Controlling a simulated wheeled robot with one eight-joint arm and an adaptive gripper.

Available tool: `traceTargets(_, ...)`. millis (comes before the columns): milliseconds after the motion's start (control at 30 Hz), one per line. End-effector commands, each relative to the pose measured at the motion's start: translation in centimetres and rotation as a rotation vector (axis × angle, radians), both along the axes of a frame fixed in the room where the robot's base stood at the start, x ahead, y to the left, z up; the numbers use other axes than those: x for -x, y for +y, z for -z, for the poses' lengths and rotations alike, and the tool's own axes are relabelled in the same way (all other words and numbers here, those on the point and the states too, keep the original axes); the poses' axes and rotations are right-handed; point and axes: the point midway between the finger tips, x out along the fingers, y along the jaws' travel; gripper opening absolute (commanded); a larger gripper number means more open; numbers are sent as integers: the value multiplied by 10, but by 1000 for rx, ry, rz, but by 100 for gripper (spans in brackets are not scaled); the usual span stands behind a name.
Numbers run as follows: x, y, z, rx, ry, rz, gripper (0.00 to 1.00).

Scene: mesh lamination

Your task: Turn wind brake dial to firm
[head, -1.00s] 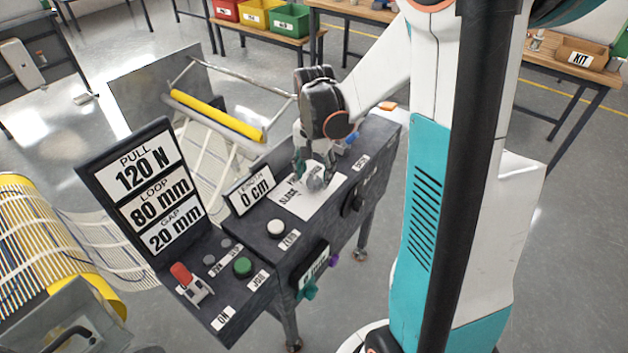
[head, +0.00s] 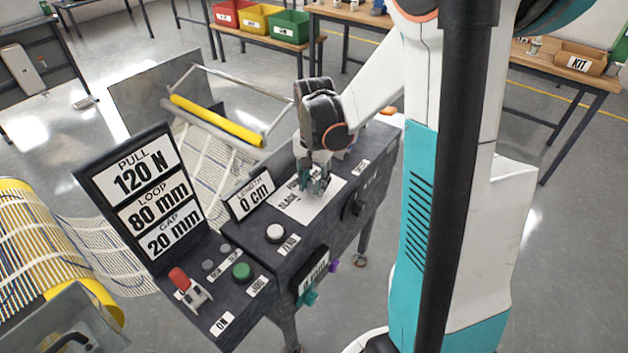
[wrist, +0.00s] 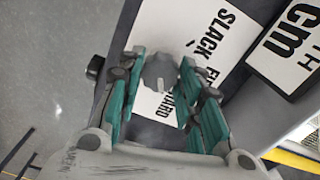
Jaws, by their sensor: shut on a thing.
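The wind brake dial is a grey ridged knob (wrist: 160,72) in the wrist view, standing on a white plate (wrist: 198,38) with the words SLACK, HARD and a partly covered one starting with F. My gripper (wrist: 163,78) has its teal fingers on either side of the knob, shut on it. In the head view my gripper (head: 318,184) reaches down onto the same white plate (head: 296,208) on top of the dark console (head: 262,262). There its fingers hide most of the dial, and I cannot read which word the dial points to.
A display board (head: 148,200) reads PULL 120 N, LOOP 80 mm, GAP 20 mm. A LENGTH sign (head: 250,194) reading 0 cm stands left of the plate. A white button (head: 275,233), a green button (head: 241,271) and a red lever (head: 180,279) are nearer on the console.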

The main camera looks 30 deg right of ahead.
Motion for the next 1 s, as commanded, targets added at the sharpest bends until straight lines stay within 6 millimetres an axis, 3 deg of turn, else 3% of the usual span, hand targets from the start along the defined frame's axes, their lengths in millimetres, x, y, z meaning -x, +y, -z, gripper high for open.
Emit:
traceTargets(367,0,0,0,0,0,-195,9)
traceTargets(1000,0,0,0,0,0,-775,9)
